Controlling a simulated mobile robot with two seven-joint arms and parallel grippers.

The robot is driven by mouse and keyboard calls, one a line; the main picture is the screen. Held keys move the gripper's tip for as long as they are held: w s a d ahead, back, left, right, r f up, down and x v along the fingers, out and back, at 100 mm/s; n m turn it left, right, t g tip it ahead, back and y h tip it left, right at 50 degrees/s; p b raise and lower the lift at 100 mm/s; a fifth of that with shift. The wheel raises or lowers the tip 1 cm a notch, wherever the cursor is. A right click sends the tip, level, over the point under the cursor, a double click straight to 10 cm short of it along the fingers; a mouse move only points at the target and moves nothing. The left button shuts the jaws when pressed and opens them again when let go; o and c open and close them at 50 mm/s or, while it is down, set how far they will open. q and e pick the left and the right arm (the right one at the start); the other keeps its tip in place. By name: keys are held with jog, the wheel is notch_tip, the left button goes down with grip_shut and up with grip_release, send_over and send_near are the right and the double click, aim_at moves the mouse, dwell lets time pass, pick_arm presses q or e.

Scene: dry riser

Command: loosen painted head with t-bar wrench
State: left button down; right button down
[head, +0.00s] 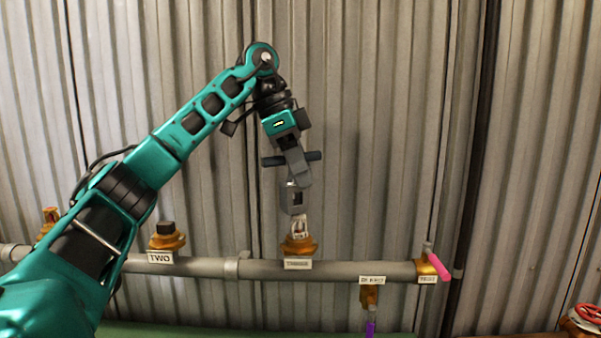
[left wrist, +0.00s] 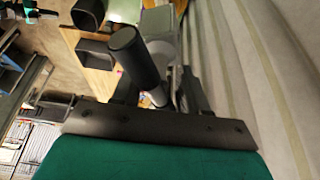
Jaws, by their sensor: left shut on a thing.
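My left gripper (head: 297,172) is shut on the t-bar wrench, whose dark crossbar (head: 314,156) sticks out on both sides of the fingers. In the left wrist view the black grip end of the t-bar wrench (left wrist: 133,58) points toward the camera. The wrench's grey socket (head: 287,199) hangs below the fingers. Right under it is a worn, white-painted head (head: 300,229) on a brass fitting (head: 299,247) on the pipe. The socket's lower end meets the top of the painted head in the picture; I cannot tell whether it is seated. My right gripper is not in view.
The grey pipe (head: 205,266) runs along a corrugated wall. A black-capped brass fitting (head: 166,236) labelled TWO stands at left. At right are a fitting with a pink lever (head: 438,266) and one below with a purple part (head: 370,328). A red handwheel (head: 589,312) is at far right.

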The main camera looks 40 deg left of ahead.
aim_at(305, 154)
pick_arm(q)
jog(key=shift+r, duration=0.15)
jog(key=shift+d+r, duration=0.1)
jog(key=shift+r, duration=1.8)
jog(key=shift+f, duration=0.1)
